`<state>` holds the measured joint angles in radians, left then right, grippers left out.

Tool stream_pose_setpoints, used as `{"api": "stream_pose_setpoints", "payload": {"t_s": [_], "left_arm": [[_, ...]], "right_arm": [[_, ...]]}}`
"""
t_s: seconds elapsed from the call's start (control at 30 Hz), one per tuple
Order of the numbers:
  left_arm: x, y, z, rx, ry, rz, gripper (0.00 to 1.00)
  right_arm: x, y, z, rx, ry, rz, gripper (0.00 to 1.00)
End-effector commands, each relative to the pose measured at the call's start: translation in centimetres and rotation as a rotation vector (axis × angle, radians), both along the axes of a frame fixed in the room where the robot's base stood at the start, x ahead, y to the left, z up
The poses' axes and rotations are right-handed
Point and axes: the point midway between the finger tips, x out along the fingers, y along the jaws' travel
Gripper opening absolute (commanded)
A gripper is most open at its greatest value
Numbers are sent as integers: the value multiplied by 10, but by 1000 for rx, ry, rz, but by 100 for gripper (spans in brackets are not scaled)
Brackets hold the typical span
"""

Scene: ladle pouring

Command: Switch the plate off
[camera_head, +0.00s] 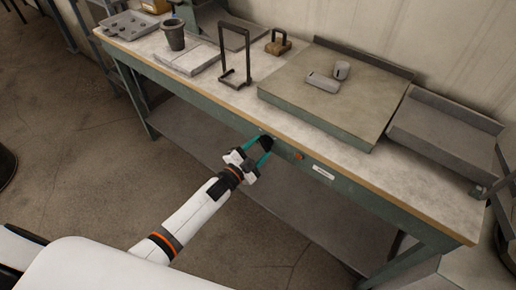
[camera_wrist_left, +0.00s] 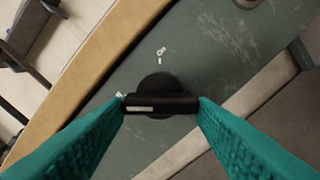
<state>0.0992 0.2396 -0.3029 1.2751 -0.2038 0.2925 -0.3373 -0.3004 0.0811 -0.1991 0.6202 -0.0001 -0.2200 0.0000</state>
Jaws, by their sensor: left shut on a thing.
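My left gripper (camera_head: 260,151) reaches the green front panel of the bench in the head view. Its two teal fingers are shut on a black rotary knob (camera_wrist_left: 158,103), one finger at each end of the knob's bar. The bar lies crosswise in the left wrist view, with a pale mark on its left part. White markings show on the panel beside the knob. The plate (camera_head: 295,85) is a broad flat slab on the bench top, with a small grey cup-like piece (camera_head: 342,70) and a grey block (camera_head: 322,81) on it. My right gripper is not in view.
An orange button (camera_head: 299,156) and a white label (camera_head: 323,172) are on the front panel right of the knob. A dark metal stand (camera_head: 235,75), a dark crucible (camera_head: 173,36) and a grey tray (camera_head: 446,130) stand on the bench. The floor at left is clear.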

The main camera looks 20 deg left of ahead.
Motion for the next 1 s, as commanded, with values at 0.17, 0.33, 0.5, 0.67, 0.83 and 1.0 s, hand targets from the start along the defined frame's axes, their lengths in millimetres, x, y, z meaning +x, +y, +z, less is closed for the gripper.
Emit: {"api": "stream_pose_setpoints", "payload": {"t_s": [0.17,0.33,0.5,0.67,0.83,1.0], "left_arm": [[0,0,-1,-18,9,1,28],[0,0,-1,-22,10,1,28],[0,0,-1,-22,10,1,28],[0,0,-1,-21,10,1,72],[0,0,-1,-20,9,0,73],[-3,1,-1,-19,8,0,73]], "right_arm": [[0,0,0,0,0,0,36],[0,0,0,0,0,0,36],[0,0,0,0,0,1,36],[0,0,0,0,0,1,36],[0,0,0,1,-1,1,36],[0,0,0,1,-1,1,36]]}}
